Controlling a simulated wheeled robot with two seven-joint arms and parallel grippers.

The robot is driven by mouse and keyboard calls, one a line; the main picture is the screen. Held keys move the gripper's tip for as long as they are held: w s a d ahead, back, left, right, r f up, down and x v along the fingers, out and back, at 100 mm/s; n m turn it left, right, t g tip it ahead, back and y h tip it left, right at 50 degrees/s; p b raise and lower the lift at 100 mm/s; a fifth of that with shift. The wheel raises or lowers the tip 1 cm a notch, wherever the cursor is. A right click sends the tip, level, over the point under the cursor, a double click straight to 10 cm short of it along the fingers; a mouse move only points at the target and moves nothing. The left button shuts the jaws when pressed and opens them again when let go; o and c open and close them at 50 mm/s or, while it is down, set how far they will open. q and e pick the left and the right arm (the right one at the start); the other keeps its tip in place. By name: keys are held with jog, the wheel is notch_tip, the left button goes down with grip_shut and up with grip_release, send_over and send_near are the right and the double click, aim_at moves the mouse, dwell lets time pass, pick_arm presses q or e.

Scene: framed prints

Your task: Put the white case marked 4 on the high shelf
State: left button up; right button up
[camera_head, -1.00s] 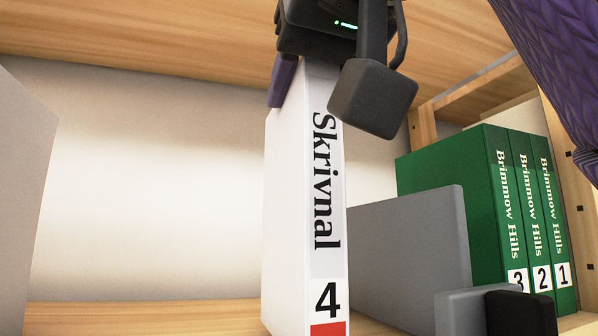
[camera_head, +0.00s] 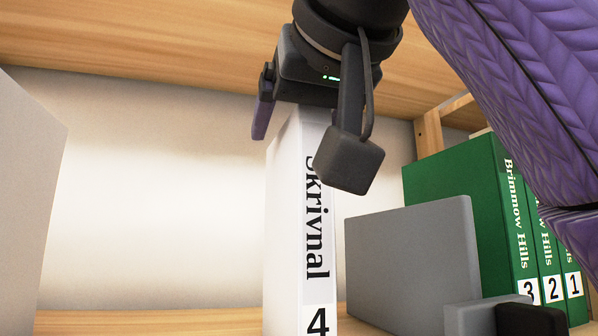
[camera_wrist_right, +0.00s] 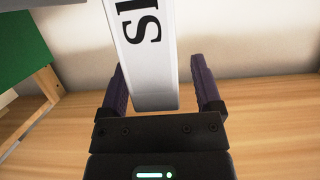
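The white case marked 4 (camera_head: 285,215), with "Skrivnal" on its spine, stands upright on a wooden shelf board in the head view. Its bottom is cut off by the frame. My right gripper (camera_head: 300,145) is at the top of the case, its purple finger apart from the case on the left. In the right wrist view the fingers (camera_wrist_right: 160,90) are spread on both sides of the case's end (camera_wrist_right: 150,85), with a gap at each side. The gripper is open. My left gripper is not in view.
Green volumes (camera_head: 455,200) marked 3, 2 and 1 stand at the right, partly behind my arm. A grey panel (camera_head: 410,265) is right of the case. Another grey panel (camera_head: 25,190) is at the left edge. A wooden board (camera_head: 150,40) runs closely above. Shelf left of the case is clear.

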jog(key=shift+s+d+r, duration=0.1)
jog(key=shift+s, duration=0.2)
jog(key=b+v, duration=0.1)
jog(key=v, duration=0.8)
jog(key=shift+s, duration=0.1)
